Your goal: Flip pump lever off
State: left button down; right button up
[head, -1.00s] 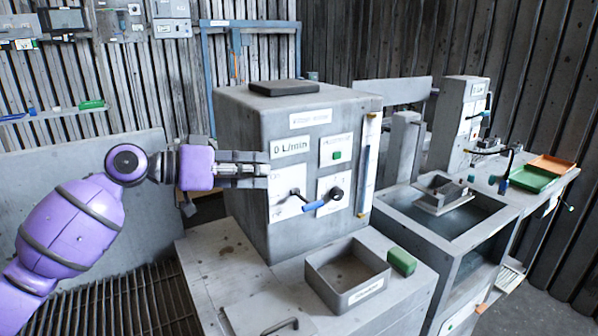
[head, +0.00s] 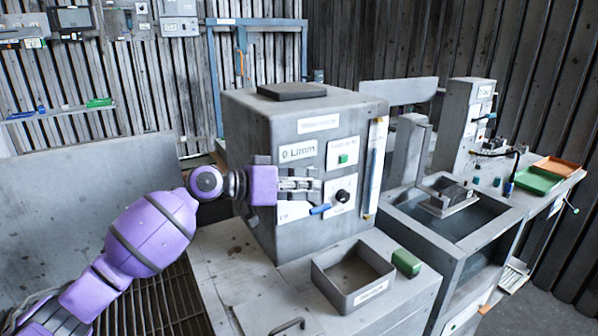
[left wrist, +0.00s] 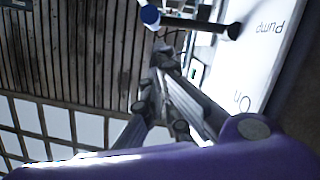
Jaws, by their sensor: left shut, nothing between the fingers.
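The pump lever (head: 320,209) has a blue grip and a dark shaft and sticks out from the front of the grey blower housing (head: 250,135). In the left wrist view the lever (left wrist: 190,22) stands out from a white plate (left wrist: 262,45) marked "Pump" and "On", which appear inverted. My left gripper (head: 316,187) is shut and empty in front of this plate, just above the blue grip in the head view. It hides the lever's base and part of the plate. In the wrist view its fingertips (left wrist: 160,55) appear apart from the lever. My right gripper is out of view.
A round black knob (head: 342,195) sits on the panel right of the lever, below a green button (head: 343,159). An open grey bin (head: 322,283) and a green block (head: 406,263) stand on the bench in front. A sink-like basin (head: 400,205) is at right.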

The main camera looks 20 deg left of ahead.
aim_at(311, 212)
pick_arm(q)
jog(key=shift+s+d+f, duration=0.1)
jog(key=shift+d+f, duration=0.05)
jog(key=shift+f, duration=0.35)
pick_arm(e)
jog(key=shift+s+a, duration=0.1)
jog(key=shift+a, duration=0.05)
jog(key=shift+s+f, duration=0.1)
pick_arm(q)
jog(key=f+m, duration=0.1)
jog(key=m+b, duration=0.1)
jog(key=s+d+f+y+b, duration=0.1)
jog(key=shift+f+m+t, duration=0.3)
jog(key=shift+f+m, duration=0.05)
jog(key=shift+m, duration=0.05)
jog(key=shift+s+d+f+m, duration=0.1)
jog(key=shift+d+f+m, duration=0.1)
jog(key=shift+f+m, duration=0.3)
jog(key=shift+f+m+t+y+b, duration=0.35)
jog(key=shift+f+m+b, duration=0.25)
jog(key=shift+m, duration=0.2)
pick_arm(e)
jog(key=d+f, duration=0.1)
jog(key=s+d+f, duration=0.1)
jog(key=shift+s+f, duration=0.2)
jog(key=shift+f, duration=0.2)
